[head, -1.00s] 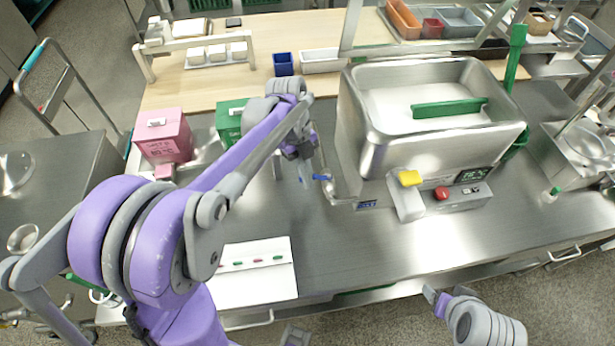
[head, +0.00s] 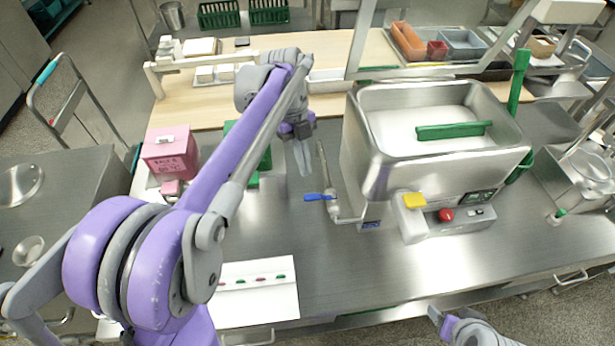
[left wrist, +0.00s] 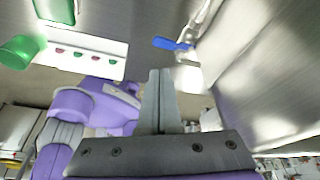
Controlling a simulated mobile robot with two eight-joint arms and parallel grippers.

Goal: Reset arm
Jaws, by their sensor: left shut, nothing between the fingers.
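My left arm reaches in from the left over the steel table. My left gripper (head: 301,157) is shut and empty, pointing down above the table, left of the mill's steel tank (head: 372,150). Its closed fingers show in the left wrist view (left wrist: 158,100). A blue valve handle (head: 318,197) on the outlet pipe is right of and nearer than the fingers, apart from them. It also shows in the left wrist view (left wrist: 170,44). My right gripper (head: 437,316) is at the bottom edge, in front of the table; its finger state is unclear.
A pink box (head: 170,154) stands left of my arm, with a green box (head: 265,158) partly hidden behind the arm. A white sheet with coloured marks (head: 258,290) lies at the front. The control box with yellow button (head: 414,200) fronts the tank. The front middle table is clear.

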